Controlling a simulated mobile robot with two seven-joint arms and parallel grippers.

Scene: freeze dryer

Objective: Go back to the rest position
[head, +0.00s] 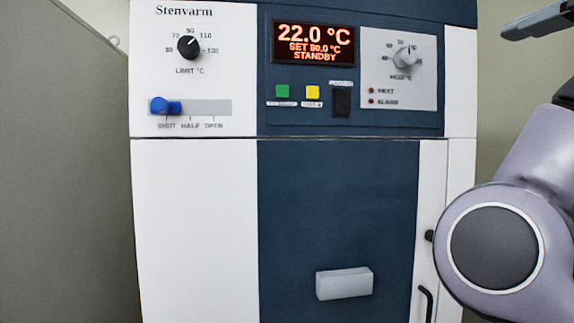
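My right arm comes in at the right edge, its large round joint in front of the cabinet's right side. Part of what looks like my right gripper (540,21) shows as a grey finger at the top right corner. It is cut off by the frame, so its opening is hidden. It appears apart from the cabinet, and I see nothing held. My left gripper is not in view. The white and dark blue cabinet (195,225), marked Stenvarm, stands ahead with its front door closed.
The display (313,43) reads 22.0 °C, SET 80.0 °C, STANDBY. The blue slider (165,106) is at the SHUT end. Two knobs, a green button (282,91) and a yellow button (312,92) are on the panel. A pale block-like handle (344,284) sticks out of the door. A grey wall is left.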

